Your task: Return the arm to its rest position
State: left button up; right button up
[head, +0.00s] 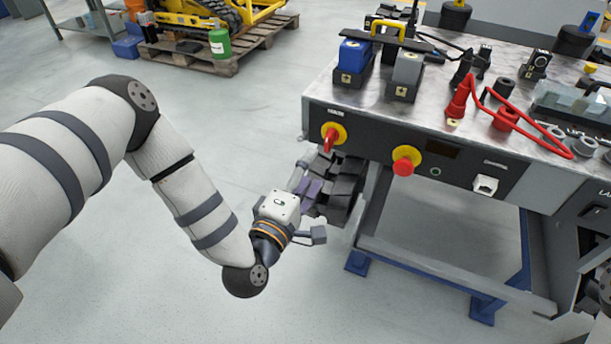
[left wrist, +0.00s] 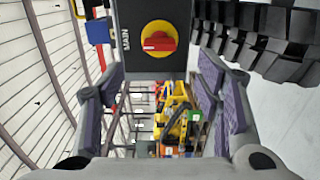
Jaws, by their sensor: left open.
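My left arm (head: 195,195) comes in from the left, bends down and then reaches toward the front of the workbench. My left gripper (head: 306,192) is at the bench's front left corner, below the red and yellow main switch (head: 333,135). In the left wrist view its purple-padded fingers (left wrist: 160,95) stand wide apart with nothing between them. The same switch (left wrist: 159,40) shows ahead, above the gap. A black treaded part (head: 345,188) is close beside the fingers; I cannot tell if they touch. It also shows at the upper right of the wrist view (left wrist: 265,35).
The metal workbench (head: 440,125) carries a blue block (head: 353,60), a grey block (head: 404,75) and red cables. A red stop button (head: 403,167) sticks out from its front. A pallet (head: 225,58) with yellow machinery stands at the back. The floor left of the bench is clear.

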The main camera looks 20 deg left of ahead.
pick_arm(q)
jog(key=shift+s, duration=1.05)
jog(key=s+d+f+m+g+h+p, duration=0.2)
jog(key=s+d+f+m+g, duration=0.1)
jog(key=s+f+m+g, duration=0.4)
jog(key=s+d+f+m+g+h+p, duration=0.1)
jog(key=s+d+f+m+g, duration=0.2)
jog(key=s, duration=0.7)
jog(key=s+a+m+g+y+p, duration=0.1)
jog(key=s+a+m+g, duration=0.2)
jog(key=s, duration=0.9)
jog(key=s+a+m+g+y+p, duration=0.1)
jog(key=s+a+m+g+y, duration=0.1)
jog(key=s+a+m+g, duration=0.2)
jog(key=s+a+g, duration=0.3)
jog(key=s+a, duration=0.1)
jog(key=s, duration=0.4)
jog(key=shift+f+g+y, duration=0.3)
jog(key=shift+f, duration=0.05)
pick_arm(e)
jog(key=w+r+t, duration=0.2)
jog(key=w+r, duration=0.3)
jog(key=r, duration=0.1)
jog(key=shift+w+r, duration=0.15)
jog(key=shift+w, duration=0.25)
